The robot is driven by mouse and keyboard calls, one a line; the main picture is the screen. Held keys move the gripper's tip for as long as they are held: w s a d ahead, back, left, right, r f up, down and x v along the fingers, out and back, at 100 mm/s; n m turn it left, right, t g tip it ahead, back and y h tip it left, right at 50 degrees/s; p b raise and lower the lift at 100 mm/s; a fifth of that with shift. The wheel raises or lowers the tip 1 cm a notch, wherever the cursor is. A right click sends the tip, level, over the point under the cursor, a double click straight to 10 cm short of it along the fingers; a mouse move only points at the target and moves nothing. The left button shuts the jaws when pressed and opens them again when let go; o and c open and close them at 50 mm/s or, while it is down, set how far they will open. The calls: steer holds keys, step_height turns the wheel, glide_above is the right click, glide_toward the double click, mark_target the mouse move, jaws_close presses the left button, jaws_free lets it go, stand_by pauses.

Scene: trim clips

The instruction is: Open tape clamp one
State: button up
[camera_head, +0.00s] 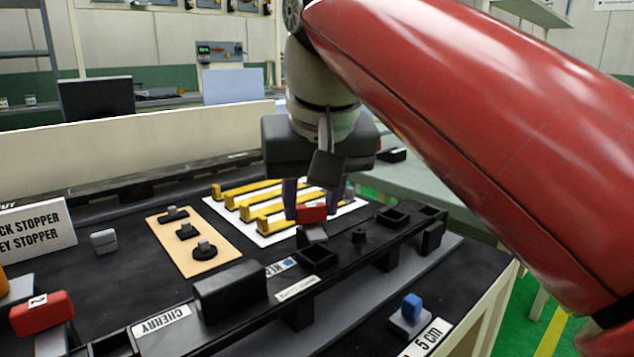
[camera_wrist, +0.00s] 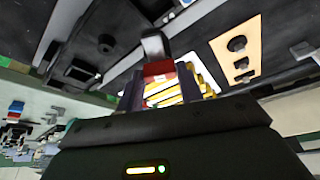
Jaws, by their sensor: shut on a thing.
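No number shows on this handle. In the wrist view the red handle (camera_wrist: 157,69) lies between the two fingers of my gripper (camera_wrist: 161,82). A second red clamp (camera_head: 42,313), marked 2, stands at the lower left, away from my gripper.
A white sheet with yellow clips (camera_head: 262,205) lies behind the handle. A tan board (camera_head: 196,238) with black pieces lies to its left. The black rail (camera_head: 345,249) carries square holders and a black block (camera_head: 230,290). A blue-topped piece (camera_head: 410,308) stands at the front right.

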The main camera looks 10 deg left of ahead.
steer(key=m+h+p, duration=0.1)
steer(key=m, duration=0.3)
steer(key=shift+a+r+m+t+h+p, duration=0.1)
steer(key=shift+a+m+t+h+p, duration=0.05)
steer(key=shift+m+t+h+p, duration=0.2)
steer(key=shift+a+m+h, duration=0.1)
steer(key=shift+m+h, duration=0.95)
steer(key=shift+m, duration=1.5)
steer(key=o, duration=1)
